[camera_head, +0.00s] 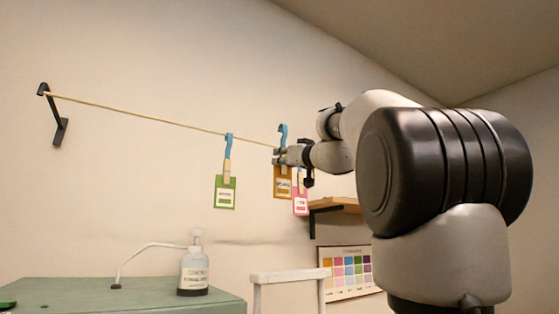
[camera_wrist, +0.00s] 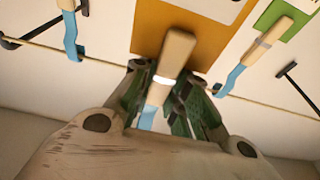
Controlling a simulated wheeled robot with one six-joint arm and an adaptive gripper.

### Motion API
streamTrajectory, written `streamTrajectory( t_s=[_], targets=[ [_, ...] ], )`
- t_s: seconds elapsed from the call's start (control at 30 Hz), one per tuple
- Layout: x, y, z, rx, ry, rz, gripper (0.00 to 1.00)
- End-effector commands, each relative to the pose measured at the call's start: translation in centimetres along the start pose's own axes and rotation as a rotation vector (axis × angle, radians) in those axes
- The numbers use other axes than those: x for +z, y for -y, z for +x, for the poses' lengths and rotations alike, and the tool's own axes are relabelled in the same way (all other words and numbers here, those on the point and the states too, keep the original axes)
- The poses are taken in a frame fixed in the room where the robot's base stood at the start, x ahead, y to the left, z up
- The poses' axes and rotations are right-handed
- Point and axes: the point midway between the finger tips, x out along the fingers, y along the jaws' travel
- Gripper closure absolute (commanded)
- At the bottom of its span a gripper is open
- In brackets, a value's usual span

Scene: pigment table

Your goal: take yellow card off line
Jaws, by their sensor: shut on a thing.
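The yellow card (camera_head: 283,188), orange-yellow with a white label, hangs below a wooden clothespin on the line (camera_head: 150,115). In the wrist view the card (camera_wrist: 200,25) fills the upper middle, behind the clothespin (camera_wrist: 177,55). A blue strap (camera_head: 283,130) joins the clothespin to the line; part of it (camera_wrist: 152,108) shows between my fingers. My gripper (camera_head: 279,156) is shut on the clothespin near its white band, at the strap end. It shows large in the wrist view (camera_wrist: 165,80). My gripper partly hides the clothespin in the head view.
A green card (camera_head: 225,192) hangs to the left and a pink card (camera_head: 301,202) close on the right. A wall bracket (camera_head: 58,120) holds the line's left end. Below are a shelf (camera_head: 340,206), a pump bottle (camera_head: 194,270) on a green cabinet (camera_head: 130,292) and a colour chart (camera_head: 345,272).

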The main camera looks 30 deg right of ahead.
Motion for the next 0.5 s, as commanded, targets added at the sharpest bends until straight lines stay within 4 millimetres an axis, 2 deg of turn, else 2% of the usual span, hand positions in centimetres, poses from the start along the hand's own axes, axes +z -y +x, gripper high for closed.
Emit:
streamTrajectory(
  t_s=[0.5],
  targets=[
    [-0.8, 0.0, -2.8, 0.001, -0.001, -0.001, 1.00]
  ],
)
